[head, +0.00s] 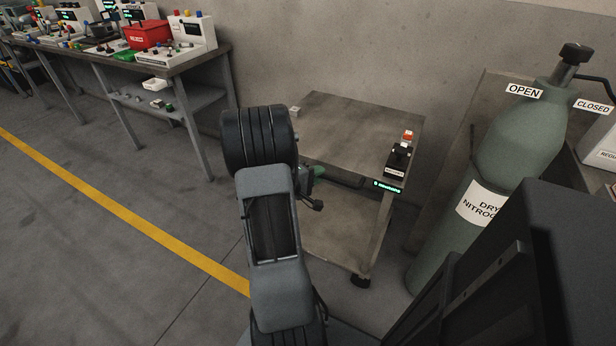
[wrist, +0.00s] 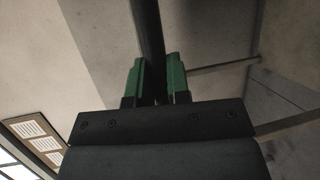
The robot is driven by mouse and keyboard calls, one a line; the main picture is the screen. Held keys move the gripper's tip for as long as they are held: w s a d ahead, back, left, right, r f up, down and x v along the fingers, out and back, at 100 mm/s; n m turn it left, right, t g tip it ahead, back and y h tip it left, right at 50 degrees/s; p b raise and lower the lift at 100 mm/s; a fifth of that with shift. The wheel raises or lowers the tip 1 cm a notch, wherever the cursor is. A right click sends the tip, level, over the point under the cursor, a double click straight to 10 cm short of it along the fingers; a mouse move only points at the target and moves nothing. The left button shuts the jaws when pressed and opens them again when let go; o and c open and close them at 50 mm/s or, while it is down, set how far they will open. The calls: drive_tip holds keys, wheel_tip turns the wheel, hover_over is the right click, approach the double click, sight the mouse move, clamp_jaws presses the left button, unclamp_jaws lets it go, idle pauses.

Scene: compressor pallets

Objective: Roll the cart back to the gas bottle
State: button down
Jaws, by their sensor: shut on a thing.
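The cart (head: 345,128) is a low grey metal table on casters, standing against the wall in the head view. A dark push bar (head: 340,179) runs along its near side. My gripper (head: 317,171) is at this bar, mostly hidden behind my arm. In the wrist view the green fingers of my gripper (wrist: 158,82) are closed on the dark bar (wrist: 150,35). The gas bottle (head: 513,140), a green cylinder labelled DRY NITROGEN, stands upright to the right of the cart, with a gap between them.
A small black device with a red button (head: 398,160) sits on the cart's right corner. A workbench (head: 150,66) with instruments and a red bin (head: 148,34) stands at the left. The floor around the yellow line (head: 120,215) is clear. OPEN and CLOSED tags mark the bottle's top.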

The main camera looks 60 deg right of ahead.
drive_tip(key=shift+s+f+b, duration=0.1)
drive_tip(key=shift+s+b, duration=0.2)
drive_tip(key=shift+s, duration=0.85)
drive_tip(key=c, duration=1.4)
unclamp_jaws()
drive_tip(key=shift+s, duration=0.2)
drive_tip(key=o, duration=0.3)
drive_tip(key=shift+w, duration=0.1)
drive_tip(key=p+v, duration=0.1)
drive_tip(key=v, duration=1.3)
drive_tip(key=shift+w+d, duration=0.1)
